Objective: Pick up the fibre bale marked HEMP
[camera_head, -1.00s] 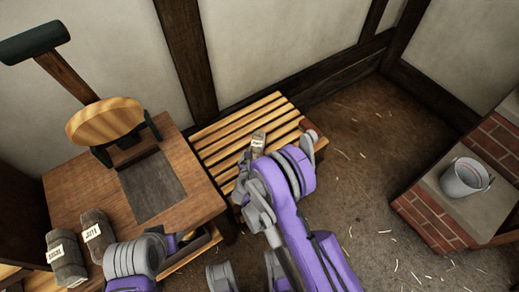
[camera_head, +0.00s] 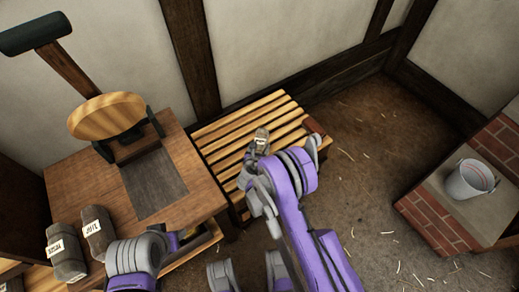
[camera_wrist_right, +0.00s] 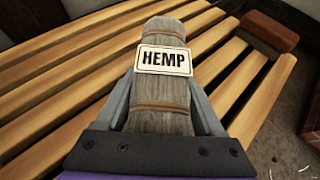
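The fibre bale marked HEMP (camera_wrist_right: 163,100), a grey-brown roll with tied bands and a white label, lies on the slatted bench (camera_head: 225,130). It also shows small in the head view (camera_head: 262,133). My right gripper (camera_wrist_right: 162,95) has one finger on each side of the bale, close along its flanks. Whether the fingers press on it does not show clearly. In the head view, my right wrist covers the near end of the bale.
Bales marked JUTE (camera_head: 97,233) and another with a less legible label (camera_head: 66,253) lie on the wooden table (camera_head: 195,185). A red-brown block (camera_head: 315,127) sits at the bench's right end. A bucket (camera_head: 472,180) stands on a brick ledge at right. Straw-strewn floor is open between.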

